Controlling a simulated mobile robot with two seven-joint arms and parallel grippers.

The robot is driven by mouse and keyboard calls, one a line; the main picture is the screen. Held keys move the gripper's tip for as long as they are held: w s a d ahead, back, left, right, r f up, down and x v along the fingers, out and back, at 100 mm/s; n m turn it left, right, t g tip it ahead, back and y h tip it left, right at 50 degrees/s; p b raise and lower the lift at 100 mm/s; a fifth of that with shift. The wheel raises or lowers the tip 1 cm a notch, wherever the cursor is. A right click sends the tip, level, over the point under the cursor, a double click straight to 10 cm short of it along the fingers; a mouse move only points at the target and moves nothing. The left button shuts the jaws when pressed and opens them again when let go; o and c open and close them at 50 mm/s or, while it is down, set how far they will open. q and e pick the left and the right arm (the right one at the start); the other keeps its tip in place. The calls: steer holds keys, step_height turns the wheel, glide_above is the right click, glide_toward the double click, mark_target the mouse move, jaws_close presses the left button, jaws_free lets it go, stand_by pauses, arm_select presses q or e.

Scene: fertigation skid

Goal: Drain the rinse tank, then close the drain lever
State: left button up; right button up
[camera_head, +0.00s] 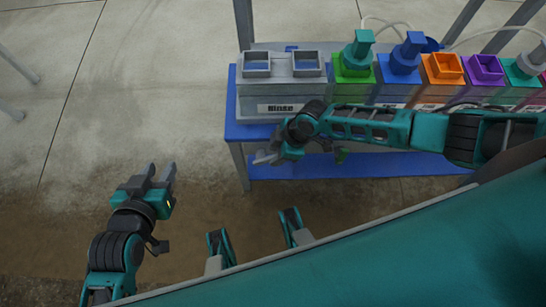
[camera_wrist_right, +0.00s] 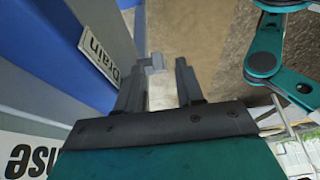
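In the head view my right gripper (camera_head: 266,157) is in front of the stand below the tank. My left gripper (camera_head: 162,172) is open and empty, over bare floor.
A row of coloured containers stands right of the tank, including green (camera_head: 353,68), blue (camera_head: 400,68), orange (camera_head: 442,70) and purple (camera_head: 485,70). The blue stand (camera_head: 232,118) has a lower shelf (camera_head: 290,170). Floor at the left is clear.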

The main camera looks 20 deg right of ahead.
steer(key=shift+b+x, duration=0.4)
steer(key=shift+x, duration=1)
steer(key=shift+c, duration=0.2)
jaws_close()
